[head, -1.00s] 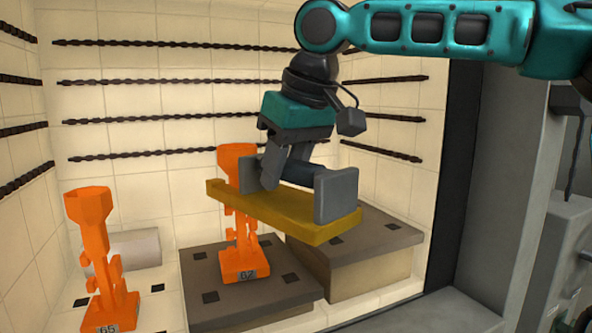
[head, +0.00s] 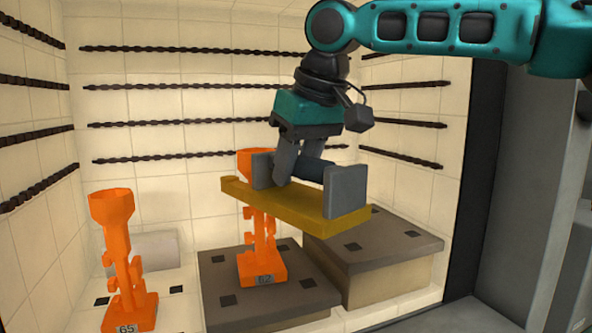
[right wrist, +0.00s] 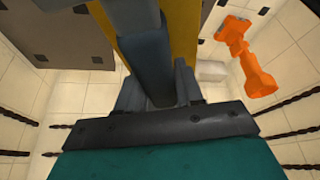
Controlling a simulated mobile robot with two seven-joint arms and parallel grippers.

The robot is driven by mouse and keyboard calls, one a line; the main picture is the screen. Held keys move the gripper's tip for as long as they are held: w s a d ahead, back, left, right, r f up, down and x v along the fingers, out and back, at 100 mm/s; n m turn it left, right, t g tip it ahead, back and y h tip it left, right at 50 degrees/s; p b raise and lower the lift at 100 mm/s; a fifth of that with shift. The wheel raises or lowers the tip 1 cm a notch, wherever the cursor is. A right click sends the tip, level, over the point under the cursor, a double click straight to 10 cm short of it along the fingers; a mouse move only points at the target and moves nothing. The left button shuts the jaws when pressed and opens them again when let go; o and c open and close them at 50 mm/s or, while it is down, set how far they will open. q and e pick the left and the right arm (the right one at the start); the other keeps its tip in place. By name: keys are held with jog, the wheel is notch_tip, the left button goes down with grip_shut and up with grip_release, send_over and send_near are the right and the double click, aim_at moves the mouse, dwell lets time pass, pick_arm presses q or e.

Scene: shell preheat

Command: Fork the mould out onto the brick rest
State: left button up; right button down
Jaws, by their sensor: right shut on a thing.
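My right gripper (head: 299,172) is shut on the dark handle of a fork, a yellow bar (head: 295,210) with a grey plate near each end. It holds the fork in the air, tilted in the picture. Behind it an orange mould marked 62 (head: 262,268) stands upright on a brown slab (head: 225,283). The fork hides its middle; I cannot tell whether the two touch. A second orange mould, marked 65 (head: 122,250), stands upright at left. The right wrist view shows the yellow bar (right wrist: 185,30) and one orange mould (right wrist: 245,58), number unreadable. My left gripper is out of view.
At right another brown slab (head: 405,238) lies on a cream brick block (head: 390,285). Dark twisted rods (head: 200,121) run along the tiled walls. A dark door edge and grey wall (head: 520,180) bound the right side.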

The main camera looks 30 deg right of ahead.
jog(key=shift+r, duration=3.25)
jog(key=shift+r, duration=1)
